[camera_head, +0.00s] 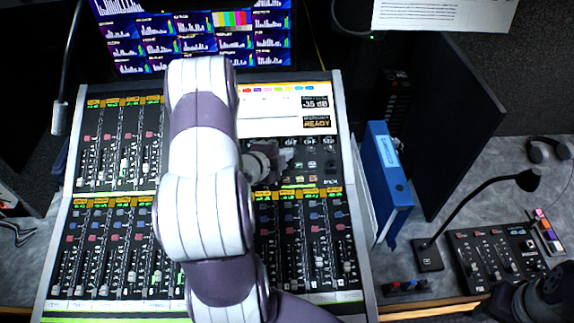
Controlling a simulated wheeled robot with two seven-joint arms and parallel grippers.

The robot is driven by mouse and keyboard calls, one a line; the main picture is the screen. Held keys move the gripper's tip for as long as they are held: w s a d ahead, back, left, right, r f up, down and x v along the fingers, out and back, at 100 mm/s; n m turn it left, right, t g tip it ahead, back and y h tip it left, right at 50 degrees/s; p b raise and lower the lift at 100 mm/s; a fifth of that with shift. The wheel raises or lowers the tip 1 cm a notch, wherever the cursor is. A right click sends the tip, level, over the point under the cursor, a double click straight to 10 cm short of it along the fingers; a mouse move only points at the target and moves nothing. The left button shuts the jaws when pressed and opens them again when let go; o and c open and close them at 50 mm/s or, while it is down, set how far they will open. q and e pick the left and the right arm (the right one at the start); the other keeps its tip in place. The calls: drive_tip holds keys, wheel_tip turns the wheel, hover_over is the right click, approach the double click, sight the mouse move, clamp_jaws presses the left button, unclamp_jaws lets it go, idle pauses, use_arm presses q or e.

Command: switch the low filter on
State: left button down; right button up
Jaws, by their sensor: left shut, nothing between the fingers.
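The mixing console (345,235) fills the middle of the camera_head view, with rows of faders and small coloured buttons. My left arm crosses its centre. My left gripper (284,157) is shut and empty over the centre section, just below the small screen (285,122). Small buttons and labels (312,166) show just right of the fingertips. The low filter switch cannot be told apart at this size, and part of the centre section is hidden behind my arm and gripper. I cannot tell whether the fingertips touch the panel.
A blue binder (388,180) stands right of the console, beside a dark upright panel (445,120). A gooseneck lamp or microphone (428,254) and a small fader box (495,258) are at the right. Monitors (190,35) stand behind. Part of my right arm shows at lower right.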

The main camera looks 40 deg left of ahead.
use_arm(q)
drive_tip(key=f+b, duration=0.2)
drive_tip(key=w+a+f+b, duration=0.1)
drive_tip(key=f+b, duration=0.1)
drive_tip(key=w+f+b, duration=0.1)
drive_tip(key=f+b, duration=0.1)
drive_tip(key=f, duration=0.1)
drive_tip(key=shift+a, duration=0.35)
drive_tip(key=shift+w+a+f+b, duration=0.3)
drive_tip(key=shift+f+b, duration=0.2)
drive_tip(key=shift+f, duration=0.1)
drive_tip(key=shift+f, duration=0.1)
idle(1.2)
drive_tip(key=shift+w+a+f+b, duration=0.15)
drive_tip(key=shift+f+b, duration=0.1)
drive_tip(key=shift+b, duration=0.15)
drive_tip(key=shift+w+f+b, duration=0.1)
drive_tip(key=shift+f+b, duration=0.3)
drive_tip(key=shift+b, duration=0.05)
idle(0.4)
drive_tip(key=shift+r, duration=0.15)
drive_tip(key=shift+s+d+r+p, duration=0.2)
drive_tip(key=shift+s+r+p, duration=0.05)
drive_tip(key=shift+r+p, duration=0.45)
drive_tip(key=shift+r, duration=0.1)
